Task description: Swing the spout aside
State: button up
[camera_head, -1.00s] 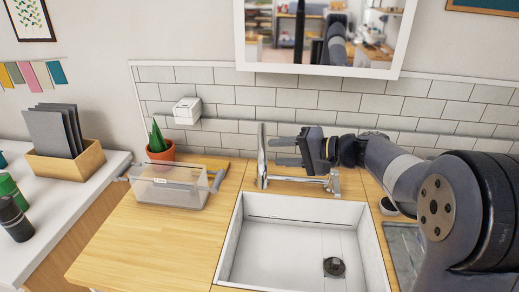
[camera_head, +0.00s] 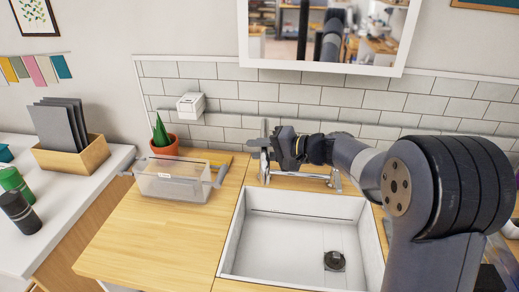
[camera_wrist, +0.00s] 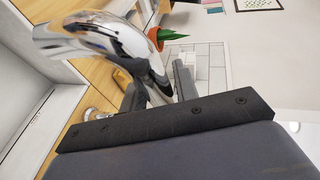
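The chrome tap (camera_head: 300,175) stands at the back edge of the white sink (camera_head: 228,235). It has a low horizontal part and an upright chrome part at its left end. My gripper (camera_head: 262,148) is at that upright part, with its fingers pointing left. In the wrist view the curved, shiny spout (camera_wrist: 105,38) fills the upper left and runs down between my two fingers (camera_wrist: 160,88). The fingers look apart, one on each side of the chrome. I cannot tell whether they touch it. My gripper partly hides the upright part in the head view.
The tiled wall (camera_head: 350,97) is close behind the tap. The counter's front left is clear.

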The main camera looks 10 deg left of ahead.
grip_shut()
jog(key=a+m+t+h+b, duration=0.2)
jog(key=a+m+t+b, duration=0.3)
jog(key=a+t+b, duration=0.1)
jog(key=shift+w+a+h+b, duration=0.45)
jog(key=shift+a+b, duration=0.2)
jog(key=shift+b, duration=0.3)
jog(key=shift+o, duration=1.8)
grip_release()
